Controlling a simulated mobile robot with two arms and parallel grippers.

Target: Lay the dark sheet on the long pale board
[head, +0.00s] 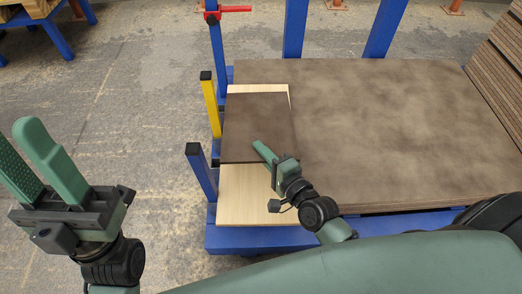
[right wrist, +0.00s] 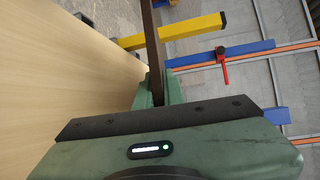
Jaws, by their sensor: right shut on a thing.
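The long pale board (head: 255,198) lies at the left end of the blue frame; its near part and a thin strip at its far end show in the head view. The dark sheet (head: 258,115) covers its middle there. My right gripper (head: 262,150) is shut on the sheet's near edge. In the right wrist view the sheet (right wrist: 152,40) is edge-on between the fingers (right wrist: 157,90), with a gap between it and the pale board (right wrist: 75,70). My left gripper (head: 16,140) is open and empty, over the floor at the left.
A large brown panel stack (head: 400,120) fills the blue frame (head: 260,238) right of the pale board. A yellow post (head: 209,103) and blue posts (head: 201,170) stand along the left side. A red clamp (head: 228,11) sits on a far post.

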